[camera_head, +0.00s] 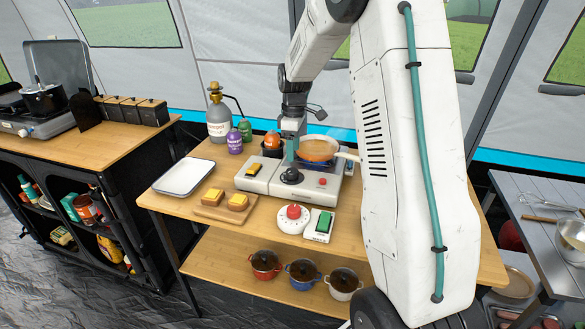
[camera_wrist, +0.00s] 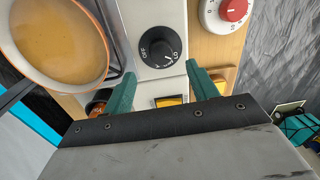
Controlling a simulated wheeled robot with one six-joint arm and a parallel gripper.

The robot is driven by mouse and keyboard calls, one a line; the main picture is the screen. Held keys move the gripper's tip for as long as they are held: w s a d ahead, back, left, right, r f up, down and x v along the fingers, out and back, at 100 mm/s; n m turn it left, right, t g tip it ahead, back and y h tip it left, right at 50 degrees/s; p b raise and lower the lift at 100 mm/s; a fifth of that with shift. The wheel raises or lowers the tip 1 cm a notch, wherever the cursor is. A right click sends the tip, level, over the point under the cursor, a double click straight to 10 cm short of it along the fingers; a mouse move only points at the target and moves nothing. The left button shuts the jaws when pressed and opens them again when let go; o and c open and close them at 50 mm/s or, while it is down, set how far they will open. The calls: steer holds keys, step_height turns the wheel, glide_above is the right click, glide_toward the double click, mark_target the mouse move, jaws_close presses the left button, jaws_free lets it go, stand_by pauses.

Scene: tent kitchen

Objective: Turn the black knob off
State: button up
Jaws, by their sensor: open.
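The black knob (camera_head: 291,175) is on the front of a white stove (camera_head: 260,185). In the wrist view the black knob (camera_wrist: 158,46) is seen from above, with OFF lettering on its left and LO on its lower right. Which way it is turned is hard to tell. My gripper (camera_head: 289,152) is above the stove, just behind the knob in the head view. In the wrist view the green fingers of my gripper (camera_wrist: 160,76) are apart and empty. The knob lies just beyond the fingertips, between their lines, with no clear contact.
A pan of orange soup (camera_head: 317,149) is on the stove beside my gripper, its handle pointing right. A white dial with a red knob (camera_head: 293,212) and a green-topped device (camera_head: 319,226) stand in front. Toast on a board (camera_head: 212,213) and a tray (camera_head: 184,176) are left.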

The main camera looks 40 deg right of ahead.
mark_target(293, 170)
steer(key=f, duration=0.7)
steer(key=shift+s+a, duration=0.2)
steer(key=c, duration=1)
